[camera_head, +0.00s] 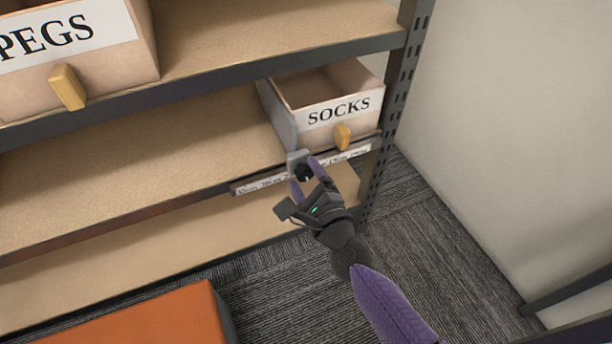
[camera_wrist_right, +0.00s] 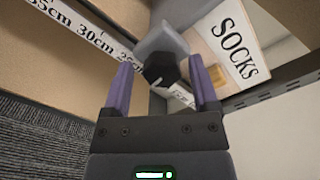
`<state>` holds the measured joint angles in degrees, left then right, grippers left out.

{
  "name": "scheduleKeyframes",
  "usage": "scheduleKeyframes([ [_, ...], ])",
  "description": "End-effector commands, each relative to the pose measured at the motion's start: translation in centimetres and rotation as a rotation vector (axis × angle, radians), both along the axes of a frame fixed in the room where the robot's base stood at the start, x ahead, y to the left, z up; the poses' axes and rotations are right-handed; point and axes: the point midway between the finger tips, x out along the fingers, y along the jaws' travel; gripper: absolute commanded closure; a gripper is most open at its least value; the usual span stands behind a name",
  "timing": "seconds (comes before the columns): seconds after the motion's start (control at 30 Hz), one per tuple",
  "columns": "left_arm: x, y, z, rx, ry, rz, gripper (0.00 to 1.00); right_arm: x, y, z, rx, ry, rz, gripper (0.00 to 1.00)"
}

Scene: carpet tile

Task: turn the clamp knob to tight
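The black clamp knob (camera_wrist_right: 160,71) has a pale pointer line on its face. It sits on a grey clamp (camera_wrist_right: 160,38) at the shelf's front edge, by the label strip; the clamp also shows in the head view (camera_head: 297,157). My right gripper (camera_head: 303,171) reaches the knob from the front. In the right wrist view its two purple fingers stand on either side of the knob, with a gap on each side, so it is open and not gripping. Any tight or loose marks are too small to read. My left gripper is out of view.
A SOCKS drawer box (camera_head: 345,108) with a yellow handle stands on the shelf just above the clamp. A strip with cm marks (camera_head: 262,184) runs along the shelf edge. A PEGS box (camera_head: 110,65) is upper left. An orange-topped object (camera_head: 150,318) is lower left.

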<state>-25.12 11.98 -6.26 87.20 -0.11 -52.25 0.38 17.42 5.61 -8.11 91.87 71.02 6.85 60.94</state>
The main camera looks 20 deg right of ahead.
Motion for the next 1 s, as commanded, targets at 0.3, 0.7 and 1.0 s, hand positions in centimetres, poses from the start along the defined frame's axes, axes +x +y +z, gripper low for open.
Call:
scheduleKeyframes([
  [0.3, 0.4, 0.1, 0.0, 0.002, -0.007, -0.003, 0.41, -0.1, 0.0, 0.1, -0.001, -0.002, 0.0, 0.16],
  [0.7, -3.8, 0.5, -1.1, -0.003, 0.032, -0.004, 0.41, -8.3, -0.3, 0.2, -0.003, -0.001, 0.002, 0.16],
  [1.0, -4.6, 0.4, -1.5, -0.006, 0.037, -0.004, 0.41, -9.9, -0.4, 0.1, 0.0, -0.002, 0.0, 0.16],
])
